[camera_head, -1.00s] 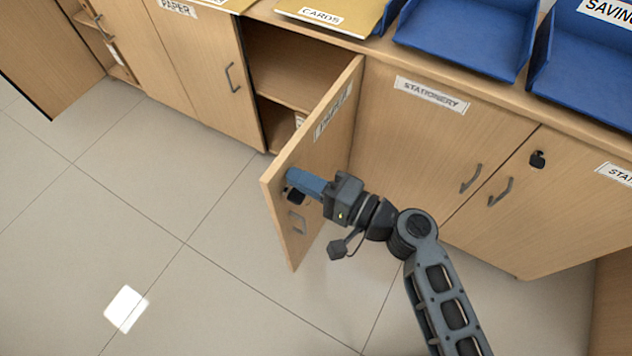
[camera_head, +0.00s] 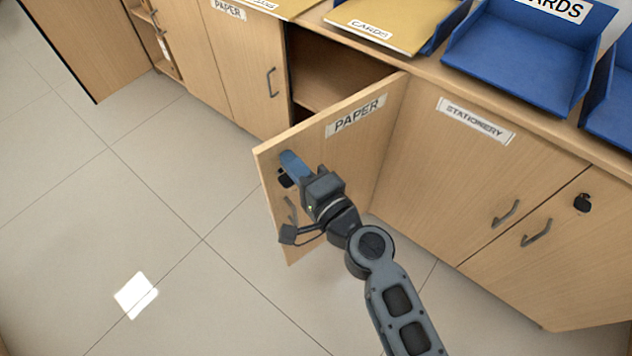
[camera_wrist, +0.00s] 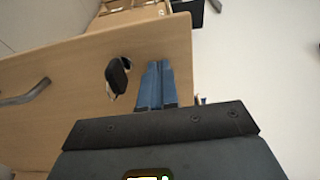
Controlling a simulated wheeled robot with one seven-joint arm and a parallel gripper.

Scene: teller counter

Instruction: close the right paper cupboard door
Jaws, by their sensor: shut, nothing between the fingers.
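The right paper cupboard door (camera_head: 368,150) stands ajar, swung out from the cupboard, with its PAPER label facing me. It has a grey handle (camera_head: 290,212) and a black lock with a key (camera_head: 285,179) near its free edge. My gripper (camera_head: 290,163) is shut and empty, its blue fingers at the outer face of the door near the free edge, above the lock. In the wrist view the shut fingers (camera_wrist: 156,85) lie against or just in front of the door face (camera_wrist: 60,110), beside the black key (camera_wrist: 117,76). Whether they touch cannot be told.
The open cupboard interior (camera_head: 325,75) shows a shelf behind the door. The left paper door (camera_head: 235,65) is shut. The stationery doors (camera_head: 450,160) on the right are shut. Blue trays (camera_head: 520,60) stand on the counter. The tiled floor (camera_head: 140,200) at left is clear.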

